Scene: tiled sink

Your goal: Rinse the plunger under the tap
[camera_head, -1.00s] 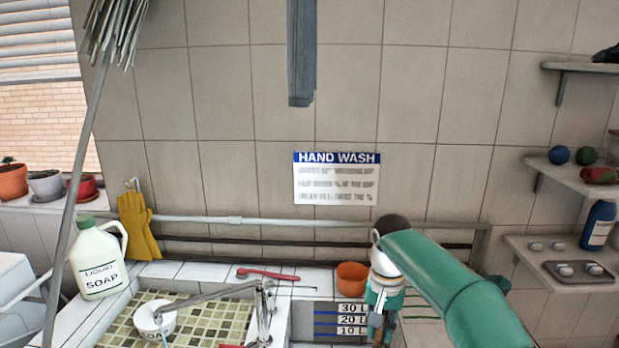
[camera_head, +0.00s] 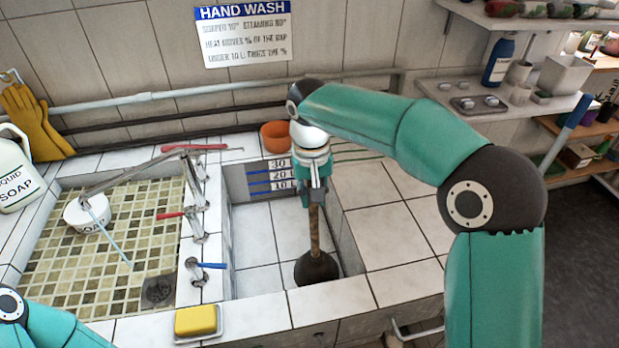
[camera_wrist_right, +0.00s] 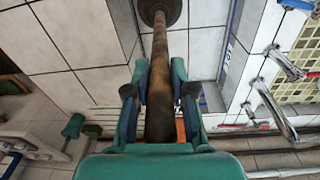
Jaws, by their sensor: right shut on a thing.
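The plunger has a brown wooden handle (camera_head: 315,230) and a dark round cup (camera_head: 316,267). It hangs or stands upright, cup down, inside the deep right basin (camera_head: 255,240); I cannot tell whether the cup touches the floor. My right gripper (camera_head: 314,192) is shut on the upper handle. In the right wrist view, the handle (camera_wrist_right: 161,45) runs between the fingers (camera_wrist_right: 163,78) to the cup (camera_wrist_right: 160,10). The tap (camera_head: 140,175) stands on the divider left of the plunger, its spout over the shallow left basin. Its red lever (camera_head: 172,215) and blue lever (camera_head: 210,266) show. My left gripper is out of view.
A white soap bowl (camera_head: 86,212) sits at the spout's far end, with a thin pale-blue line slanting down from it. A yellow sponge (camera_head: 196,320) lies on the front rim. An orange pot (camera_head: 276,136) stands behind the right basin. The tiled counter (camera_head: 395,225) on the right is clear.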

